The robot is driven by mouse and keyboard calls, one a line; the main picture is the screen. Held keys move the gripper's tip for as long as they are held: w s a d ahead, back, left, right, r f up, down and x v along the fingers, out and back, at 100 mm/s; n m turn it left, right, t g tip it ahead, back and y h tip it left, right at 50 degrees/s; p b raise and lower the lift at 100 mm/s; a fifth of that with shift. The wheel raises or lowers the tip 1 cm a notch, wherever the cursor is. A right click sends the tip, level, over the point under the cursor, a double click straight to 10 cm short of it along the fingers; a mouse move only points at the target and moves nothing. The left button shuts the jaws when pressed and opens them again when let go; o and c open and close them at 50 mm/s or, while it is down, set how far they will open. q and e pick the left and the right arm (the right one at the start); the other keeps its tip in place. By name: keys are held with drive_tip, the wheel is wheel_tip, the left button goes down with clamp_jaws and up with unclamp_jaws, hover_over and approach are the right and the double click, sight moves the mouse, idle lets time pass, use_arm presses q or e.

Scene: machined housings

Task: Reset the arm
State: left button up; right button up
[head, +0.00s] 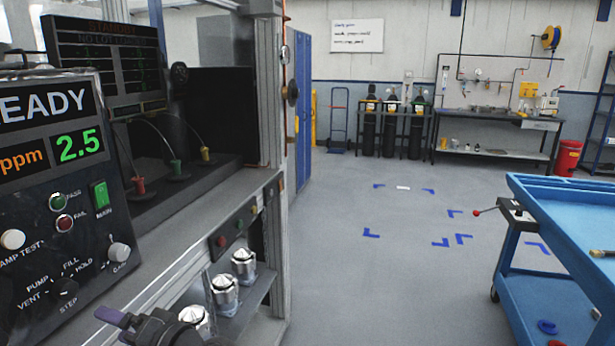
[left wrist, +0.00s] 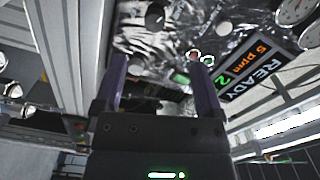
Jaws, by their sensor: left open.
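My left gripper (head: 113,318) is at the bottom left of the head view, in front of the test bench, with a purple finger showing. In the left wrist view the two purple fingers of my left gripper (left wrist: 161,78) stand apart with nothing held between them. Beyond them is the control panel (left wrist: 155,50), seen tilted. The panel also shows in the head view (head: 30,215), with a READY display, a 2.5 ppm reading, knobs and a green switch. My right gripper is in neither view.
Several silver machined housings (head: 224,292) stand on a low shelf of the bench, to the right of my left gripper. A blue cart (head: 560,215) is at the right. Gas cylinders (head: 391,125) and a workbench (head: 495,115) line the back wall. The middle floor is clear.

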use_arm(q)
drive_tip(key=s+d+f+m+h, duration=0.1)
drive_tip(key=s+f+m+h, duration=0.15)
drive_tip(key=f, duration=0.75)
drive_tip(key=s+d+f+m+h, duration=0.1)
drive_tip(key=s+f+m+h, duration=0.2)
drive_tip(key=f, duration=0.7)
drive_tip(key=s+d+f+m+h, duration=0.15)
drive_tip(key=f+h, duration=0.25)
drive_tip(key=f, duration=0.5)
drive_tip(key=s+d+f+n+g+h, duration=0.1)
drive_tip(key=s+f, duration=0.4)
drive_tip(key=s, duration=0.6)
drive_tip(key=s+d+f+n+g+h, duration=0.2)
drive_tip(key=s+d+f+h, duration=0.1)
drive_tip(key=s, duration=0.7)
drive_tip(key=s+d+f+n+g+h, duration=0.1)
drive_tip(key=s+d+f+h, duration=0.1)
drive_tip(key=s+f, duration=0.6)
drive_tip(key=s+h, duration=0.1)
drive_tip(key=s, duration=0.2)
drive_tip(key=shift+s+h, duration=0.3)
drive_tip(key=shift+h, duration=0.05)
drive_tip(key=shift+w, duration=0.1)
